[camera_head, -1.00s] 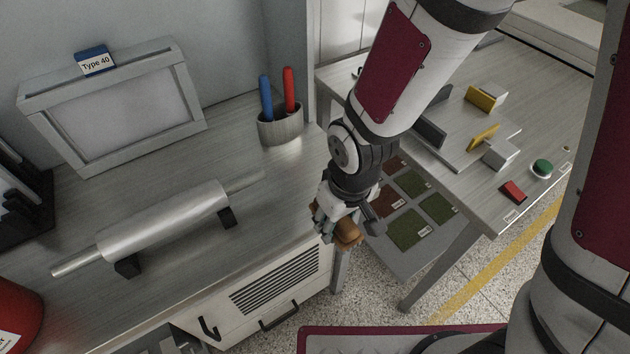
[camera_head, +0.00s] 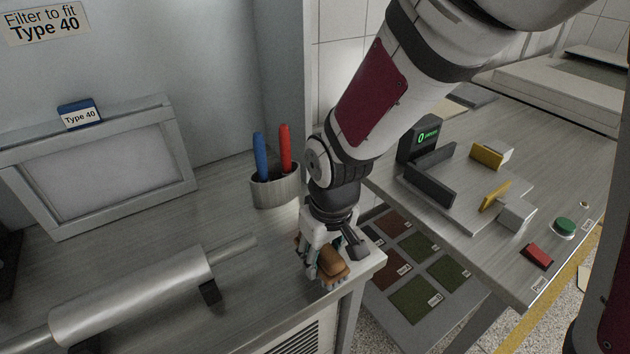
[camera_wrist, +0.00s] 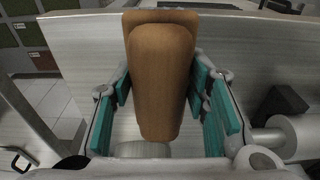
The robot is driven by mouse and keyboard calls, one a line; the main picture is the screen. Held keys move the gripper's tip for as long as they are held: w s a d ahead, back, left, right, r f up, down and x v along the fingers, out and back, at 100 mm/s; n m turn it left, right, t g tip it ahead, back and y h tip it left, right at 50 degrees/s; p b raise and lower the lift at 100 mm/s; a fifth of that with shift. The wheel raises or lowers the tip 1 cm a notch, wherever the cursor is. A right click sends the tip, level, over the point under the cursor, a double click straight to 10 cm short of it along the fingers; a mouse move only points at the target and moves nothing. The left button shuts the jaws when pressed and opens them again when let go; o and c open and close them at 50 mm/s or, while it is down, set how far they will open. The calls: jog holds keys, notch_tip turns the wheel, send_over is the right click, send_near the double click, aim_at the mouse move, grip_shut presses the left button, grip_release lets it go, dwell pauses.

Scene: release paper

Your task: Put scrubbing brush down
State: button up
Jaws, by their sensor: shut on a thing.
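The scrubbing brush (camera_head: 332,265) has a brown, rounded wooden back. My gripper (camera_head: 324,268) is shut on it, pointing down over the right end of the grey metal table (camera_head: 225,225), near its corner. In the wrist view the brush (camera_wrist: 160,80) lies lengthwise between the teal finger pads of my gripper (camera_wrist: 165,105).
A cup (camera_head: 275,188) with a blue and a red pen stands behind my gripper. A metal roller (camera_head: 135,297) lies at the left front, and a framed filter (camera_head: 105,165) leans at the back. A second table (camera_head: 540,165) with fixtures stands to the right.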

jog(key=w, duration=0.2)
jog(key=w+a, duration=0.1)
jog(key=w, duration=0.3)
jog(key=shift+a+f, duration=0.35)
jog(key=shift+f, duration=1.7)
jog(key=shift+f, duration=0.15)
jog(key=o, duration=1.3)
jog(key=shift+o, duration=0.2)
